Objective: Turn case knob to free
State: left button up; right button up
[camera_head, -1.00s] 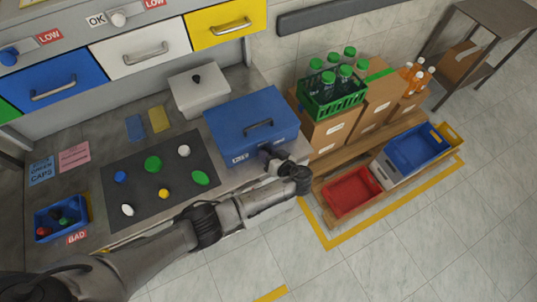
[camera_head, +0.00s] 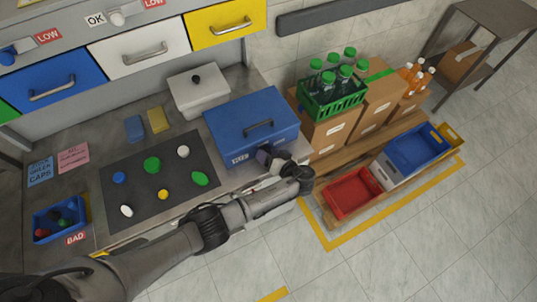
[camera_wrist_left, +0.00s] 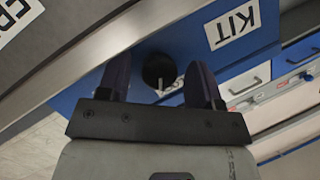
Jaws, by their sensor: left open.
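The blue case (camera_head: 250,122) with a handle on its lid stands on the worktop in the head view. Its lid looks closed. In the left wrist view its round black knob (camera_wrist_left: 158,66) sits on the blue front, with a pale pointer on its lower side as pictured. A KIT label (camera_wrist_left: 234,25) is beside it, upside down. My left gripper (camera_wrist_left: 161,78) is open, with one finger on each side of the knob; I cannot tell whether they touch it. In the head view my left gripper (camera_head: 266,156) hides the knob. My right gripper is not in view.
A white lidded box (camera_head: 198,92) stands behind the case. A dark mat (camera_head: 135,173) with several coloured caps lies to the left. Cartons and a green bottle crate (camera_head: 335,103) stand to the right, near a red bin (camera_head: 352,196). A cut-off label (camera_wrist_left: 15,14) shows in the wrist view.

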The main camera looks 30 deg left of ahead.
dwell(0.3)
pick_arm(q)
jog(key=shift+r+n+h+p, duration=0.1)
jog(key=shift+n+h+p, duration=0.3)
jog(key=shift+n, duration=0.2)
jog(key=shift+a+n+t+h, duration=0.1)
jog(key=shift+n+t+h, duration=0.55)
jog(key=shift+n, duration=0.55)
jog(key=v, duration=1.4)
jog(key=s+a+r+m+g+h+p, duration=0.2)
jog(key=s+a+r+m+h+p, duration=0.1)
jog(key=s+p, duration=0.5)
jog(key=s+a+r+m+g+h+p, duration=0.2)
jog(key=s+a+r+m+h+p, duration=0.2)
jog(key=s, duration=0.7)
jog(key=shift+a+r+h+p, duration=0.35)
jog(key=shift+r+h+p, duration=0.8)
jog(key=shift+r+p, duration=0.8)
jog(key=shift+f, duration=0.3)
